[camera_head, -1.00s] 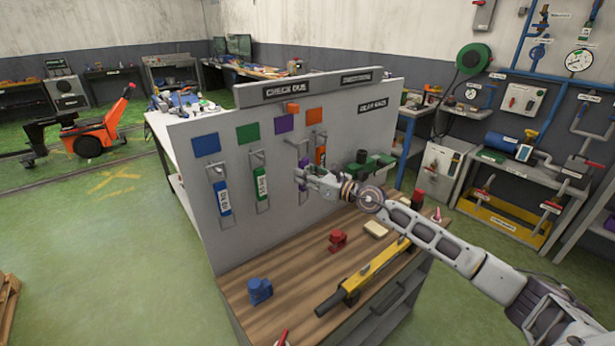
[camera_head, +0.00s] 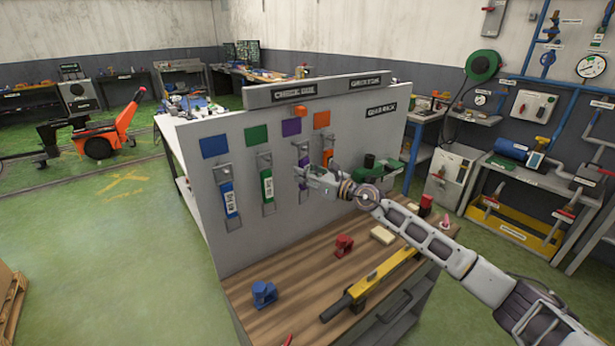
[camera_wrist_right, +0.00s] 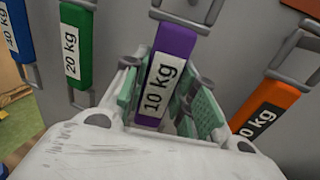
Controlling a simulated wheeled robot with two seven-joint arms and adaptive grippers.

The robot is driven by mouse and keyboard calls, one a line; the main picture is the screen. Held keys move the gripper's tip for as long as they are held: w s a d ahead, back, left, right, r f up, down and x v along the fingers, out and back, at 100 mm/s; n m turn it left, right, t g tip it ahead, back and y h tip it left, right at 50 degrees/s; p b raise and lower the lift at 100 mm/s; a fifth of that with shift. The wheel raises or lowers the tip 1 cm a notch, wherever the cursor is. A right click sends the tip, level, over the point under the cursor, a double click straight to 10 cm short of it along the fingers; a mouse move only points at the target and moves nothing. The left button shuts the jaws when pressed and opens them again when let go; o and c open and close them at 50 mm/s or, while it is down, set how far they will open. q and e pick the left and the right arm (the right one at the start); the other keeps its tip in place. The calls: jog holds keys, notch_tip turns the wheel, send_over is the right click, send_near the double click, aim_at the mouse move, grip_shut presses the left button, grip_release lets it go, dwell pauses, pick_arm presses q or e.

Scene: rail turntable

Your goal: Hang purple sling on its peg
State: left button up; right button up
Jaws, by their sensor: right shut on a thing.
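The purple sling (camera_wrist_right: 176,42), with a white 10 kg label, is upright between the green-padded fingers of my right gripper (camera_wrist_right: 165,108) in the right wrist view. The gripper is shut on its labelled part. A metal link shows at the sling's top; its lower end is hidden by the gripper. I cannot tell whether the top link is around the peg. My left gripper is out of view.
The blue sling (camera_head: 229,199) and green sling (camera_head: 267,186) hang to the left; the orange sling (camera_wrist_right: 262,106) is close on the right. Below, the wooden bench top (camera_head: 290,318) holds a yellow bar tool (camera_head: 372,283), a blue shackle (camera_head: 263,294) and a red one (camera_head: 344,244).

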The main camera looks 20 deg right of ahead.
jog(key=shift+w+a, duration=0.15)
jog(key=shift+w, duration=0.3)
jog(key=shift+w+a+f+b, duration=0.25)
jog(key=shift+w+f+b, duration=0.25)
jog(key=shift+w+b, duration=0.15)
dwell(0.4)
jog(key=o, duration=1.1)
jog(key=shift+f, duration=0.1)
jog(key=shift+s, duration=0.1)
jog(key=v, duration=1.1)
jog(key=shift+s+d, duration=0.25)
jog(key=shift+s, duration=0.05)
